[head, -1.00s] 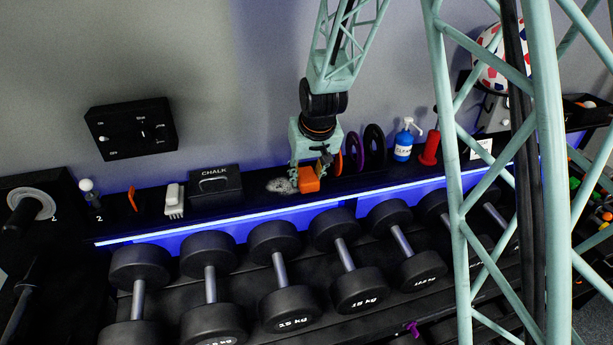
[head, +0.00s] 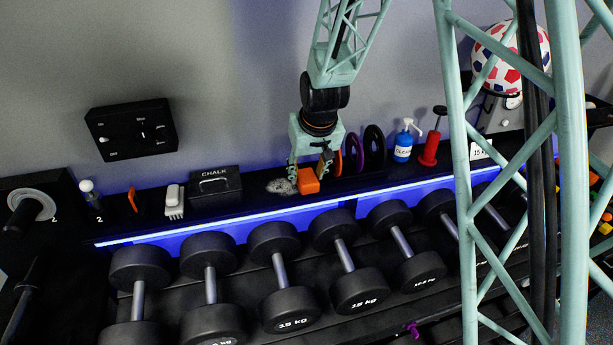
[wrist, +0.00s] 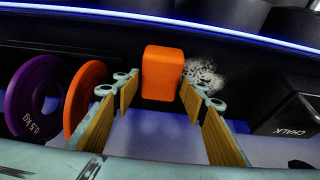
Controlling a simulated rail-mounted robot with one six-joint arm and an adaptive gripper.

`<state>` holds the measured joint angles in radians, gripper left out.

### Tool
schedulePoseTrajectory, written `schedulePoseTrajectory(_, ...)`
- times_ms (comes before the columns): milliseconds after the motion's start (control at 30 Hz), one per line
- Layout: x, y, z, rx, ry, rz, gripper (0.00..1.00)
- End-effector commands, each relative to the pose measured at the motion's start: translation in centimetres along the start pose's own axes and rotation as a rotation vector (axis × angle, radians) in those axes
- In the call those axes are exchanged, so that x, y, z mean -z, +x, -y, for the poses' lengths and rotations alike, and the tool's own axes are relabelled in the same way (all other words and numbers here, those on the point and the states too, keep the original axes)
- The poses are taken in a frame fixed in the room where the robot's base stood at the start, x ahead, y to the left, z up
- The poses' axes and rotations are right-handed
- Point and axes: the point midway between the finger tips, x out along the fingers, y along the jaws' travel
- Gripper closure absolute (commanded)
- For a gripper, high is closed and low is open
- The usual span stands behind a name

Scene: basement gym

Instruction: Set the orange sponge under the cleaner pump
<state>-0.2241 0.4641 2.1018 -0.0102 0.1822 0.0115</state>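The orange sponge (head: 308,182) sits on the black shelf beside a white chalk patch. It also shows in the wrist view (wrist: 162,72), between my fingertips. My gripper (head: 308,172) points down over it, with one finger on each side. In the wrist view my gripper (wrist: 158,90) looks open: a gap shows between the sponge and the left finger, while the right fingertip is close to it; contact there is unclear. The cleaner pump (head: 403,146), a blue bottle with a white pump head, stands upright on the shelf to the right, apart from the sponge.
An orange disc (wrist: 87,92) and a purple disc (wrist: 32,98) stand between gripper and bottle. The chalk box (head: 215,184) is to the left. Dumbbells (head: 290,285) fill the rack in front.

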Motion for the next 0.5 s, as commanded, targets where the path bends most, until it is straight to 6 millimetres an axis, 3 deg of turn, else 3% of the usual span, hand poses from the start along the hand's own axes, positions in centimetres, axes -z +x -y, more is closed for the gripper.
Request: schedulePoseTrajectory(500, 0.1, -5.5, 0.0, 0.000, 0.000, -0.002, 0.61)
